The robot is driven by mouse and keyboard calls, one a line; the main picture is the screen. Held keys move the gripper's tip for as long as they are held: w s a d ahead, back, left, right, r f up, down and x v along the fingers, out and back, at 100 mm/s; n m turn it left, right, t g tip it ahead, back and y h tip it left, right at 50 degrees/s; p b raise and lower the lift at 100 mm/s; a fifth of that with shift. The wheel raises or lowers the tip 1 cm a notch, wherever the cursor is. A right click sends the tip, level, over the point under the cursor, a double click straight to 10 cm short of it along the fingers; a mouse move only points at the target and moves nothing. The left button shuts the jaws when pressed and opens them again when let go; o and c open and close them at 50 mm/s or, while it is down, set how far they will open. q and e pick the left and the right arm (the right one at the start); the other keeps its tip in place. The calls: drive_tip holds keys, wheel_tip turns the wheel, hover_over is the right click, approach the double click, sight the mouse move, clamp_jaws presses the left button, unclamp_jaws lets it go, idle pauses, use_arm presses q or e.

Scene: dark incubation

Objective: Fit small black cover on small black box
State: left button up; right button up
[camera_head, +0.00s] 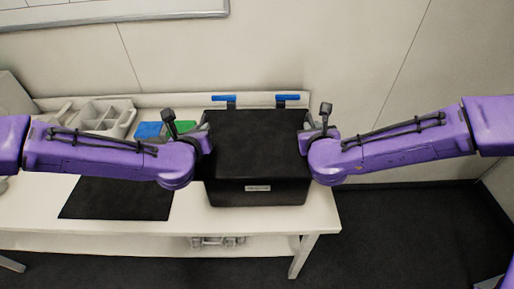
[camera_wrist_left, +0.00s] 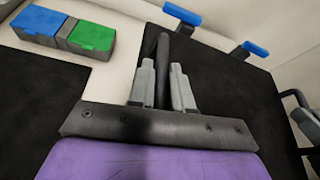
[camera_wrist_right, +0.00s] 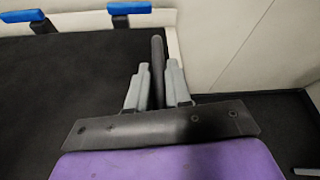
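The small black cover (camera_head: 257,132) lies flat over the small black box (camera_head: 230,194) at the middle of the table. The box's front shows a white label. I cannot tell whether a thin gap remains between cover and box. My left gripper (camera_head: 207,138) is at the cover's left side, its fingers (camera_wrist_left: 162,85) close on either side of a dark edge piece. My right gripper (camera_head: 314,138) is at the right side, its fingers (camera_wrist_right: 157,85) likewise around a dark edge piece. The cover's dark top (camera_wrist_right: 80,90) fills the left of the right wrist view.
Blue (camera_head: 149,131) and green (camera_head: 181,128) small boxes stand left of the black box, by a grey organiser (camera_head: 104,115). A black mat (camera_head: 117,198) lies at the front left. Blue-topped clamps (camera_head: 224,98) stand behind. The right table edge is close.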

use_arm(q)
drive_tip(key=o, duration=0.4)
drive_tip(key=shift+w+a+f, duration=0.1)
drive_tip(key=shift+w, duration=0.05)
use_arm(e)
drive_tip(key=o, duration=0.4)
drive_tip(key=shift+w+d, duration=0.1)
use_arm(q)
drive_tip(key=shift+w+f, duration=0.1)
drive_tip(key=shift+w, duration=0.1)
use_arm(e)
drive_tip(key=shift+w+f, duration=0.15)
drive_tip(key=shift+w, duration=0.1)
use_arm(q)
drive_tip(key=shift+s, duration=0.35)
use_arm(e)
drive_tip(key=shift+s, duration=0.15)
use_arm(q)
drive_tip(key=v, duration=0.6)
drive_tip(key=shift+s+r, duration=0.3)
use_arm(e)
drive_tip(key=shift+s, duration=0.1)
use_arm(q)
drive_tip(key=shift+s, duration=0.1)
use_arm(e)
drive_tip(key=v, duration=0.7)
drive_tip(key=shift+s+r, duration=0.2)
drive_tip(key=shift+w, duration=0.1)
